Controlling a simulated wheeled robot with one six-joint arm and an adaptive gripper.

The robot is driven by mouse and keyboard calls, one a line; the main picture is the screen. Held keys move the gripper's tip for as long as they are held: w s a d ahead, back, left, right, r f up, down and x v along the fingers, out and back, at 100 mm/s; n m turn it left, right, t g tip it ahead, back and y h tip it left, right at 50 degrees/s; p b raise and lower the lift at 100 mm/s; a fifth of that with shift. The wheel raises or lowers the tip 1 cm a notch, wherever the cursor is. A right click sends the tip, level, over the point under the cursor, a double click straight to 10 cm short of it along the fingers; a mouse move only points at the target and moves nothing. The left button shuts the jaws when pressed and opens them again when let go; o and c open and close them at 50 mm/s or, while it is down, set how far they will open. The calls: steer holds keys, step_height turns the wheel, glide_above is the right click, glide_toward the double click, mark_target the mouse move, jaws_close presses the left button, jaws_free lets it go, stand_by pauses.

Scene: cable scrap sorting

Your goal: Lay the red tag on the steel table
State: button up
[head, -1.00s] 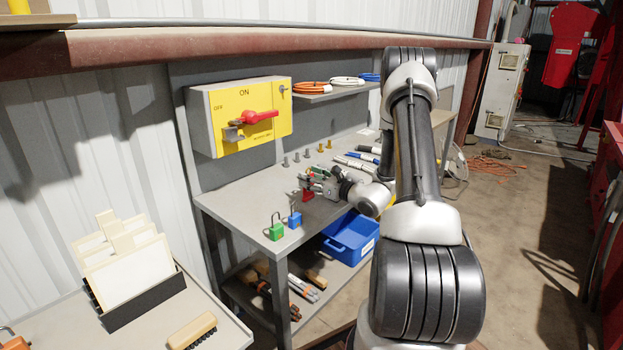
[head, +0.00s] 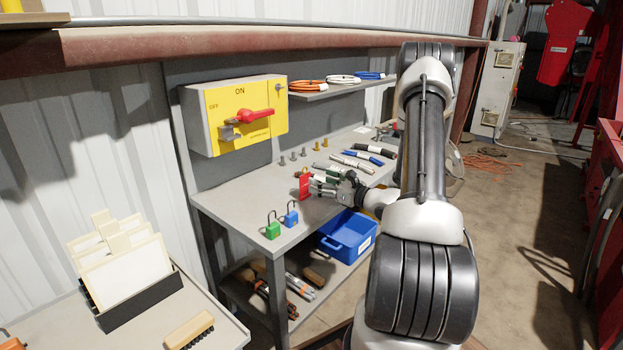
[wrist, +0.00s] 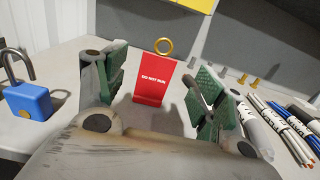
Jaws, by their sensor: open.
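The red tag (wrist: 154,81), with "DO NOT RUN" lettering and a brass ring at its top, stands upright on the steel table (head: 250,199). In the wrist view it shows between and beyond my open fingers, with a gap on each side. In the head view the tag (head: 304,185) is just left of my gripper (head: 318,186). My gripper is open and empty, with green pads on its fingers, and it also shows in the wrist view (wrist: 157,92). I cannot tell the exact distance from fingertips to tag.
A blue padlock (head: 291,218) and a green padlock (head: 272,230) stand left of the tag. Cable pieces (head: 358,162) lie to the right, and bolts (head: 293,156) stand behind. A yellow switch box (head: 238,115) hangs above. A blue bin (head: 348,236) sits below the tabletop.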

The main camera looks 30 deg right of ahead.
steer(key=v, duration=0.5)
steer(key=s+a+r+n+g+y, duration=0.3)
steer(key=s+a+r+n+g, duration=0.35)
steer(key=a+n, duration=0.35)
steer(key=s+a+r+n+g+y, duration=0.2)
steer(key=s+a+r+n+g, duration=0.5)
steer(key=a, duration=0.5)
steer(key=s+d+r+n+g+h, duration=0.1)
steer(key=s+n+g+h, duration=0.3)
steer(key=s+n, duration=0.6)
steer(key=s+d+r+n+t+h, duration=0.5)
steer(key=d+r+h, duration=0.1)
steer(key=d+h, duration=0.1)
steer(key=shift+s, duration=0.25)
steer(key=shift+d, duration=0.1)
